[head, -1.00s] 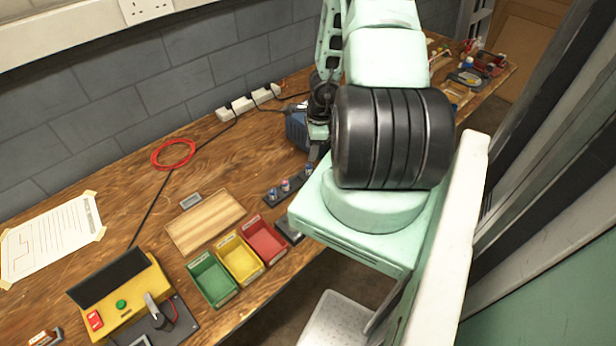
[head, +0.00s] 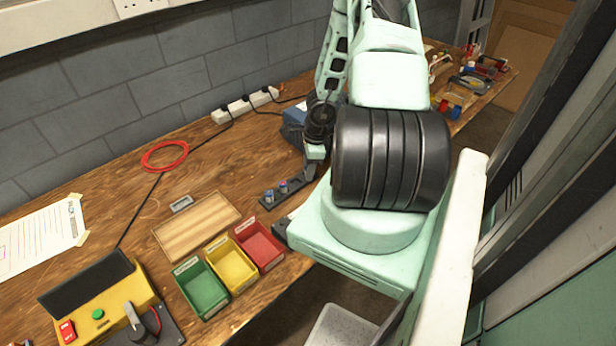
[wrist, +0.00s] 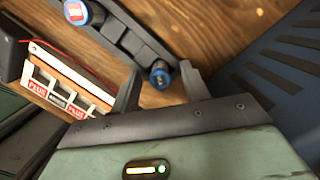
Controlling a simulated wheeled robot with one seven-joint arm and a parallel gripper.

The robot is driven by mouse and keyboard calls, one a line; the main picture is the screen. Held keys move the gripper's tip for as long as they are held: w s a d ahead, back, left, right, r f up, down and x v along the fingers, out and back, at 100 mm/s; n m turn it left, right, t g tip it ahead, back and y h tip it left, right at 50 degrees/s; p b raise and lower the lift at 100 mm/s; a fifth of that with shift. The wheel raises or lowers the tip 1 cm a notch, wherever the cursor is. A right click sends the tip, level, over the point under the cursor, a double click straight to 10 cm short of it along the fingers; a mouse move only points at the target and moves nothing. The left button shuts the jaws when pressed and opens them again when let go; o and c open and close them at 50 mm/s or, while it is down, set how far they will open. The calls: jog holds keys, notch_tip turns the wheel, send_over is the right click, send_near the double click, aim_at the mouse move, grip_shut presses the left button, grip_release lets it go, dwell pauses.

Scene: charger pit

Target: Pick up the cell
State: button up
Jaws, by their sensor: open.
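A dark strip holder (head: 297,181) lies on the wooden bench with blue cells standing in it. Two cells show in the head view, one (head: 268,195) at the near end and one (head: 283,185) beside it. In the wrist view, a dark blue cell (wrist: 160,74) stands at the end of the holder (wrist: 125,38), between my fingertips. A second cell (wrist: 76,12) with a red and white top is at upper left, away from the fingers. My gripper (wrist: 160,84) is open around the nearer cell; I cannot tell whether either finger touches it. My arm hides much of it in the head view.
A tray (wrist: 65,82) with "PLUS" labels sits left of the fingers, and a dark blue slotted body (wrist: 265,70) is close on the right. Green (head: 202,290), yellow (head: 232,267) and red (head: 260,247) bins and a yellow tester (head: 100,305) stand at the bench front.

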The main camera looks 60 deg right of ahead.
grip_shut()
jog(key=shift+r, duration=0.1)
